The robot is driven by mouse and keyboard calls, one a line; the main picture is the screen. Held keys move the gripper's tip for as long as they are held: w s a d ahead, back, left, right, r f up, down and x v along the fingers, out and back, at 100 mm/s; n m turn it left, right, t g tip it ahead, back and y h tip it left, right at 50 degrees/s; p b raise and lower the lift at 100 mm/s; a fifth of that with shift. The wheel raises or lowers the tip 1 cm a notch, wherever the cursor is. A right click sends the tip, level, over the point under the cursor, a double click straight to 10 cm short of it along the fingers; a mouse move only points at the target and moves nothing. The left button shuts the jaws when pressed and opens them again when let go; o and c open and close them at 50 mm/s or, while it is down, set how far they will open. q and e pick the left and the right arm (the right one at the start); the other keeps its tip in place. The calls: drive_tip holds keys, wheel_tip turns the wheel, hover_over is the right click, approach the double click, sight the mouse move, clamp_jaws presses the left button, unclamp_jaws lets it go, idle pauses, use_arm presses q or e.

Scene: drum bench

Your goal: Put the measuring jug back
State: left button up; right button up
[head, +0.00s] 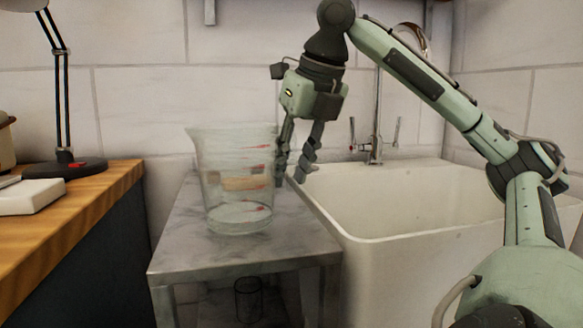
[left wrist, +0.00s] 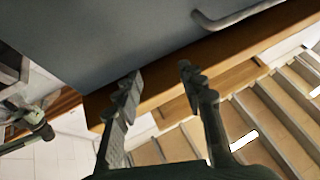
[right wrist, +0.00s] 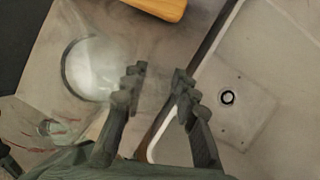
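The clear measuring jug (head: 238,185) with red marks stands upright on the grey side table (head: 175,250) in the head view. In the right wrist view its see-through wall with red marks (right wrist: 45,135) shows at lower left. My right gripper (head: 295,170) is just right of the jug, fingers pointing down. In the right wrist view its fingers (right wrist: 160,80) are apart with no object clearly between them. Whether a finger touches the jug I cannot tell. My left gripper (left wrist: 160,75) is open and empty in the left wrist view, away from the jug, and outside the head view.
A white sink (head: 400,200) with a tap (head: 376,140) adjoins the table on the right. A wooden counter (head: 100,200) with a dark lamp (head: 65,165) is at left. A wooden block (right wrist: 158,8) lies behind the jug. A dark cylinder (head: 248,300) stands below the tabletop.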

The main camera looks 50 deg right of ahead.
drive_tip(key=shift+r, duration=0.15)
use_arm(q)
drive_tip(key=a+f+g+y+p, duration=0.2)
drive_tip(key=f+g, duration=0.3)
drive_tip(key=f, duration=0.4)
drive_tip(key=a+f+g+y+p, duration=0.3)
drive_tip(key=a+f+g, duration=0.2)
drive_tip(key=f, duration=0.5)
drive_tip(key=shift+w+a+f+g+y, duration=0.25)
drive_tip(key=shift+w+g+y, duration=0.15)
use_arm(e)
drive_tip(key=v, duration=1.2)
